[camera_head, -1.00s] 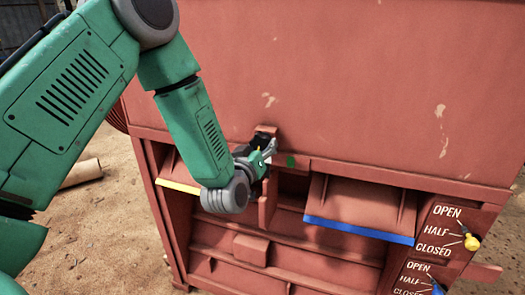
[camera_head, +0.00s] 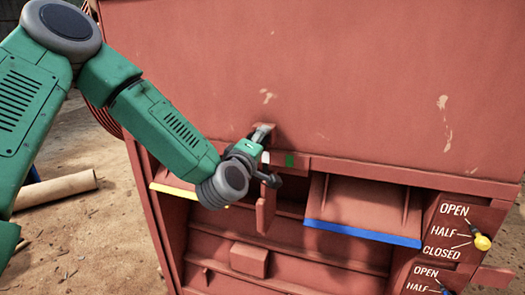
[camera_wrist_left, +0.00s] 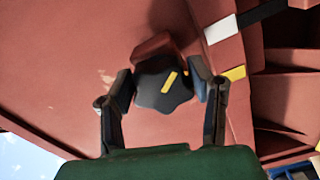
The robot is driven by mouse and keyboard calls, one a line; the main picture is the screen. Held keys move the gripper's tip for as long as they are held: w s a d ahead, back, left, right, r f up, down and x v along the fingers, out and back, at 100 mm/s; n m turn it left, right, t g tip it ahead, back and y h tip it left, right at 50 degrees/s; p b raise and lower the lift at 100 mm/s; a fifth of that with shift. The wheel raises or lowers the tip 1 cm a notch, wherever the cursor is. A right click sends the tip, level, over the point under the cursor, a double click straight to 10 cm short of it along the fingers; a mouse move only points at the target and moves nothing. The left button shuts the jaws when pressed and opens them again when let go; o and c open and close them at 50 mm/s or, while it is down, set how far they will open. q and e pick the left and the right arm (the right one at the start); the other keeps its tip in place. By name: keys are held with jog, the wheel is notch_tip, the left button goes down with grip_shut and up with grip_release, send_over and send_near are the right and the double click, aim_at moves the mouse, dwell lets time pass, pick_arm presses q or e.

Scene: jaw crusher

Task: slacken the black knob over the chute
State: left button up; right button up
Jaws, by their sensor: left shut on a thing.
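The black knob (camera_wrist_left: 160,92) shows in the left wrist view as a lobed disc with a yellow stripe, slanting up to the right there. It sits in front of a red block on the crusher's red wall. My left gripper (camera_wrist_left: 162,84) has one finger on each side of the knob and is shut on it. In the head view my left gripper (camera_head: 262,163) is at the wall above the chute openings and hides the knob. My right gripper is in neither view.
A yellow-edged flap (camera_head: 175,187) lies left of the gripper and a blue-edged flap (camera_head: 362,205) right of it. A red divider plate (camera_head: 266,207) hangs just below. A yellow-knobbed lever (camera_head: 481,241) stands by OPEN, HALF and CLOSED labels at the right.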

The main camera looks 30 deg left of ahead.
pick_arm(q)
jog(key=shift+a+f+n+b, duration=0.1)
jog(key=shift+n+b, duration=1.05)
jog(key=shift+n, duration=0.75)
jog(key=shift+s, duration=0.1)
jog(key=o, duration=0.9)
jog(key=shift+f, duration=0.1)
jog(key=shift+o, duration=1.3)
jog(key=shift+s, duration=0.1)
jog(key=shift+a, duration=0.2)
jog(key=v, duration=0.7)
jog(key=shift+s, duration=0.2)
